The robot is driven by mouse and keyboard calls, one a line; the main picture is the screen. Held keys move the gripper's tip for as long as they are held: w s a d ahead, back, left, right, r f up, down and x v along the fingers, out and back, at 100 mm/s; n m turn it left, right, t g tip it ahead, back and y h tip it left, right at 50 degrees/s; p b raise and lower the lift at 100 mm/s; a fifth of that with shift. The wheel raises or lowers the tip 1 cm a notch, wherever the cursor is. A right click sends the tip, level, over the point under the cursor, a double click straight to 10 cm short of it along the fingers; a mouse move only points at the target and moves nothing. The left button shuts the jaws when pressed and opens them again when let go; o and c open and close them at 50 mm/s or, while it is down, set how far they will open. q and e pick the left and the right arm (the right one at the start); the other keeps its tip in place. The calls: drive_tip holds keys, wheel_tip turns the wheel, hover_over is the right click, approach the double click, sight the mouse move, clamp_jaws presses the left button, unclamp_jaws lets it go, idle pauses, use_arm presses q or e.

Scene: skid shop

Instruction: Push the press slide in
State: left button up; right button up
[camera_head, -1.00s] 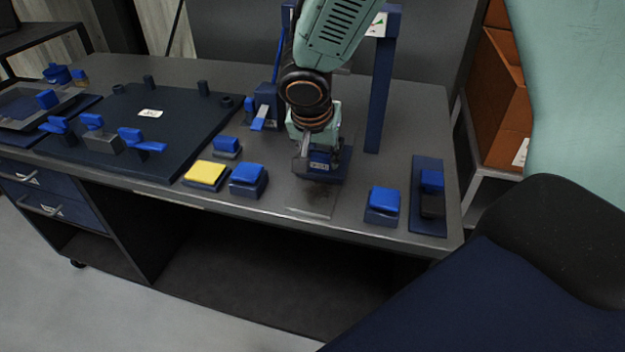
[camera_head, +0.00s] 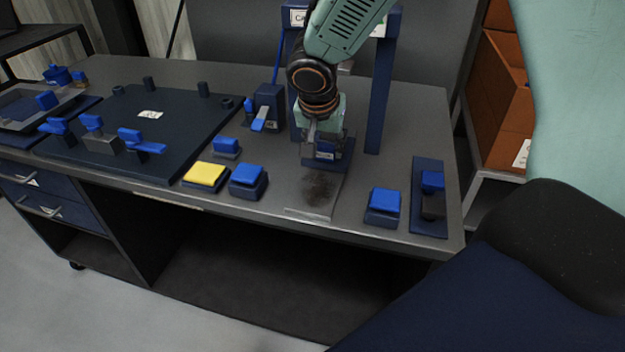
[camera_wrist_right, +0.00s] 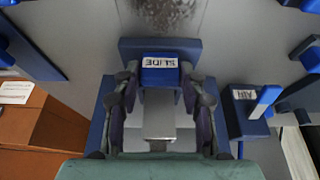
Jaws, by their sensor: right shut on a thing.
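The press slide's blue handle block (camera_head: 325,155) is at the front of the press, between and in front of its dark blue posts (camera_head: 378,105). In the right wrist view the block (camera_wrist_right: 159,77) carries a SLIDE label and a dark blue plate (camera_wrist_right: 130,47) lies beyond it. My right gripper (camera_head: 323,145) is shut on the block, one finger on each side; the fingers also show in the wrist view (camera_wrist_right: 160,84). A stained metal plate (camera_head: 312,204) lies bare in front of the slide. My left gripper is not in view.
A blue box with a lever (camera_head: 268,108) stands left of the press, labelled AIR in the wrist view (camera_wrist_right: 245,112). Blue buttons (camera_head: 247,175) and a yellow one (camera_head: 206,173) sit along the front. A dark board (camera_head: 180,150) with fixtures fills the left.

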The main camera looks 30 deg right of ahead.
sight(329, 135)
drive_tip(key=shift+w, duration=0.1)
drive_tip(key=shift+w+d, duration=1.3)
drive_tip(key=shift+d, duration=0.25)
drive_tip(key=shift+w+d, duration=0.3)
drive_tip(key=shift+d, duration=0.1)
drive_tip(key=o, duration=0.9)
drive_tip(key=shift+r, duration=0.1)
drive_tip(key=shift+r+p, duration=1.6)
drive_tip(key=shift+r, duration=0.65)
